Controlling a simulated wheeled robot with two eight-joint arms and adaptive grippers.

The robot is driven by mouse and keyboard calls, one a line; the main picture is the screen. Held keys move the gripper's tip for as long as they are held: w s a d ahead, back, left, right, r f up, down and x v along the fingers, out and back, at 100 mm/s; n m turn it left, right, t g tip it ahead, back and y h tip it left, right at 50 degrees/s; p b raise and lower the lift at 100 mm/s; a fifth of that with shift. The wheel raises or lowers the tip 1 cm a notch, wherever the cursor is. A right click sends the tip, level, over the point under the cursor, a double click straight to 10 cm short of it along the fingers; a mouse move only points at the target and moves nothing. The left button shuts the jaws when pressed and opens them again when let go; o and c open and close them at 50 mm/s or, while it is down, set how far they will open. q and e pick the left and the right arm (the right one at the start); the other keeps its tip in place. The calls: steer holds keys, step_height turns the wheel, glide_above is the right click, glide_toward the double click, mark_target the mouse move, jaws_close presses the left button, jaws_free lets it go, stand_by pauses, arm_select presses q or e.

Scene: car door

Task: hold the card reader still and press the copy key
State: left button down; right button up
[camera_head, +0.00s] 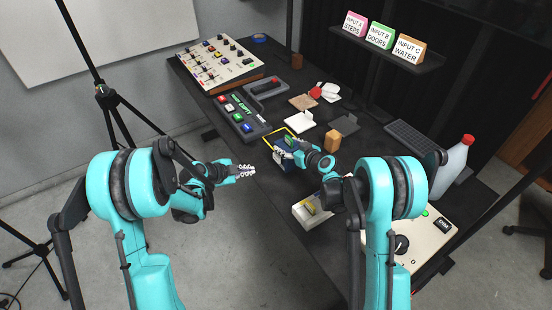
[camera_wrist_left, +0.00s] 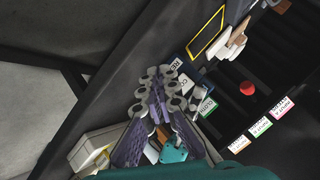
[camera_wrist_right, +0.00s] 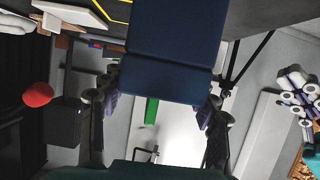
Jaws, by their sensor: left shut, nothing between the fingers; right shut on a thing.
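My right gripper (camera_head: 284,149) is shut on a dark blue box (camera_wrist_right: 170,45), seemingly the card reader, at the table's near edge. The box fills the space between its fingers in the right wrist view. In the head view it is mostly hidden by the gripper, within or beside a yellow-outlined rectangle (camera_head: 279,134). My left gripper (camera_head: 246,171) is shut and empty, left of the right gripper and apart from everything; its fingers also show in the left wrist view (camera_wrist_left: 160,92). A dark key panel (camera_head: 238,114) with several coloured keys lies up-left; I cannot tell which key is copy.
A large switch board (camera_head: 215,62) stands at the far left of the table. A grey device (camera_head: 267,88), a wooden block (camera_head: 333,141) and a white bottle (camera_head: 454,162) are on the table. Labelled cards (camera_head: 381,35) stand on a shelf. Open floor lies left of the table.

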mark_target(277, 158)
arm_select(q)
steer(key=m, duration=0.1)
steer(key=m+y, duration=0.1)
steer(key=m, duration=0.3)
steer(key=shift+s+a+y, duration=0.3)
steer(key=shift+a, duration=0.05)
steer(key=shift+d, duration=0.1)
steer(key=shift+w+d, duration=0.85)
steer(key=shift+d, duration=0.3)
steer(key=shift+w+d, duration=0.9)
steer(key=shift+d, duration=0.3)
steer(key=shift+w+d, duration=0.85)
steer(key=shift+d, duration=0.3)
steer(key=shift+w+d, duration=0.25)
steer(key=shift+d, duration=0.05)
steer(key=shift+w+d, duration=0.25)
steer(key=shift+d, duration=0.15)
steer(key=shift+s+a, duration=0.55)
steer(key=shift+a, duration=0.15)
